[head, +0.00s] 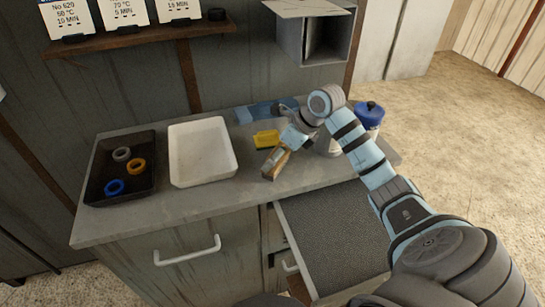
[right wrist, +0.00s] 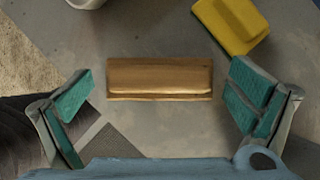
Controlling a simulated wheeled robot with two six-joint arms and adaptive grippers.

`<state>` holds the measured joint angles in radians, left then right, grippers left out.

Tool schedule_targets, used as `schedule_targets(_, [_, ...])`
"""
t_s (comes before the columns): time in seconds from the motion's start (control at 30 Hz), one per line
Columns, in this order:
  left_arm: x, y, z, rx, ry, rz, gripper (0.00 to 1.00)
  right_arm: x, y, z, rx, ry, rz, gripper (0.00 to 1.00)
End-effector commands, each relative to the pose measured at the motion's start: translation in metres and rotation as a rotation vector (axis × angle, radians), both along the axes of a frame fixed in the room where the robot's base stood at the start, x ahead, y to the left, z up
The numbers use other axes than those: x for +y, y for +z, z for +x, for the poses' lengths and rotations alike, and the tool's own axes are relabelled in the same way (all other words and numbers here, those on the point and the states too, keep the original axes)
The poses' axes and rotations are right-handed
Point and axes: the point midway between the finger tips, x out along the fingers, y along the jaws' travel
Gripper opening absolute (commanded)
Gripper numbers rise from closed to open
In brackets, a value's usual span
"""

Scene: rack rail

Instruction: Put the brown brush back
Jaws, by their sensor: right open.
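The brown brush (head: 275,163) lies on the grey counter, near its front edge. In the right wrist view the brush (right wrist: 160,78) lies crosswise as a brown block. My right gripper (head: 282,154) is over the brush in the head view, hiding part of it. In the right wrist view its teal-padded fingers (right wrist: 163,82) are spread wide, one toward each end of the brush, with clear gaps and no contact. The bristles cannot be made out. My left gripper is not in view.
A yellow object (head: 266,139) lies close behind the brush. A white tray (head: 230,171) and a black tray (head: 92,187) with coloured rings stand left. A blue-lidded jar (head: 370,110) stands right. An open drawer (head: 330,232) juts out below the counter. A blue item (head: 252,113) lies at the back.

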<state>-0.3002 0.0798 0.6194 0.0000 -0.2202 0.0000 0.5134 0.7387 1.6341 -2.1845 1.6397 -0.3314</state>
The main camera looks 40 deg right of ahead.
Motion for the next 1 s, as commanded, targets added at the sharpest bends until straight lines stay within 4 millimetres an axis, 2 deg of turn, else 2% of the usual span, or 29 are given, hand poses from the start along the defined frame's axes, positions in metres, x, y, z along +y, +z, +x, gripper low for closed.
schedule_targets(0.2, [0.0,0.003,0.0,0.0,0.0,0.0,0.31,-0.013,0.049,-0.025,-0.001,0.0,-0.006,1.0])
schedule_targets(0.33, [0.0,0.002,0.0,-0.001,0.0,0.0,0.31,-0.017,0.068,-0.035,-0.001,0.0,-0.002,1.0])
schedule_targets(0.47, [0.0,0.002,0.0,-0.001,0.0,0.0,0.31,-0.018,0.074,-0.038,0.001,0.0,0.0,1.0])
schedule_targets(0.9, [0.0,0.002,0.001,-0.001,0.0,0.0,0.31,-0.018,0.073,-0.038,0.0,0.0,0.001,1.0])
schedule_targets(1.0, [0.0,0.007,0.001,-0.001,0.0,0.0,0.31,-0.018,0.078,-0.038,0.0,0.0,0.001,1.0])
